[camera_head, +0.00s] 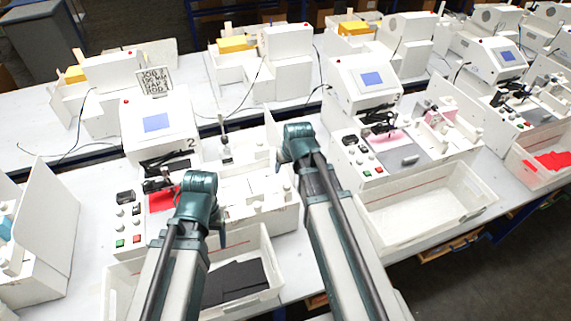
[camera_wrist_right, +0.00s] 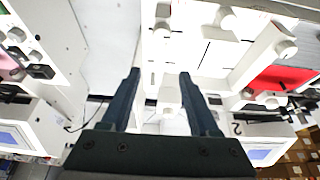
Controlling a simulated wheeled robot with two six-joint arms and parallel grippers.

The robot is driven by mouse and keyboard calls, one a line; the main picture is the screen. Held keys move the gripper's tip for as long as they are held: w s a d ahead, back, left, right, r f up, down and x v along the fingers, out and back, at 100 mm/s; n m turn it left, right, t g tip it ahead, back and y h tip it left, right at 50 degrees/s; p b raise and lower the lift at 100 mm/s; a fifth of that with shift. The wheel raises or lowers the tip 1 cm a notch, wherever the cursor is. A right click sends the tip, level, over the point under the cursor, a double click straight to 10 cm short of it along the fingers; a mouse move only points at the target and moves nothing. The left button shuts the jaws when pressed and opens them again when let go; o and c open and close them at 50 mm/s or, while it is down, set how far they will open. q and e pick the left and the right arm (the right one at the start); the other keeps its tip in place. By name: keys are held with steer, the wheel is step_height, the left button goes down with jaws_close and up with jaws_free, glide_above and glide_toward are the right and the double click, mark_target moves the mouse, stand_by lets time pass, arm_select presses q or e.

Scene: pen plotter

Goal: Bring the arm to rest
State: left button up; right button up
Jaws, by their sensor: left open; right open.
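My left arm (camera_head: 178,262) rises from the bottom of the head view to a teal joint over the front of the plotter station marked 2. The gripper of this arm does not show; the arm hides what is beneath it. My right arm (camera_head: 340,235) reaches up to a teal joint between two stations, and its gripper is hidden in the head view. In the right wrist view my right gripper (camera_wrist_right: 159,90) is open, with two dark fingers apart and nothing between them. White station surfaces lie beyond the fingertips.
The station marked 2 (camera_head: 157,122) has a screen, buttons and a red sheet (camera_head: 161,200). A white bin with black sheets (camera_head: 236,281) stands in front. An empty white bin (camera_head: 425,207) stands at right. More stations line the tables behind.

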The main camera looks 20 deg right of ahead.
stand_by(0.4)
steer(key=s+a+f+n+g+h+b, duration=0.1)
steer(key=s+a+f+n+g+b, duration=0.2)
steer(key=s+a+f+b, duration=1)
steer(key=s+a+f+g, duration=0.1)
steer(key=s+a, duration=0.1)
steer(key=s, duration=0.3)
steer(key=shift+f+g+h, duration=0.3)
steer(key=shift+f+g, duration=0.05)
steer(key=shift+g, duration=0.05)
steer(key=shift+w+d, duration=0.1)
stand_by(1.0)
